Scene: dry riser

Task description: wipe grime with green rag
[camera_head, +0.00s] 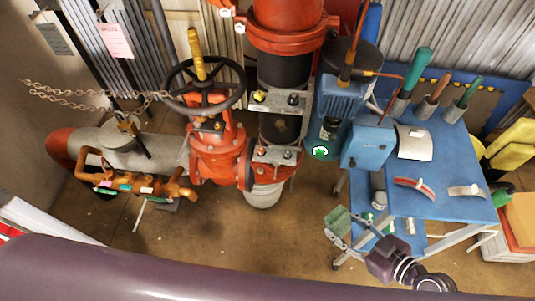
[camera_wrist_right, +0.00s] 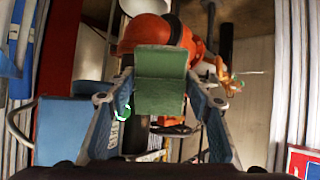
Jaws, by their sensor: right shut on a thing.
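The green rag (camera_head: 337,220) is held at the tips of my right gripper (camera_head: 340,228), in the air left of the blue cart. In the right wrist view the rag (camera_wrist_right: 161,75) hangs as a flat green square with a folded top between the two fingers of my right gripper (camera_wrist_right: 160,98). The gripper is shut on it. The rag appears clear of the pipes and the cart. I cannot make out with certainty which dark patch is the grime. My left gripper is not in view.
A red valve (camera_head: 213,155) with a black handwheel (camera_head: 203,88) stands beside the red and black riser. The brown floor (camera_head: 240,240) in front is open.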

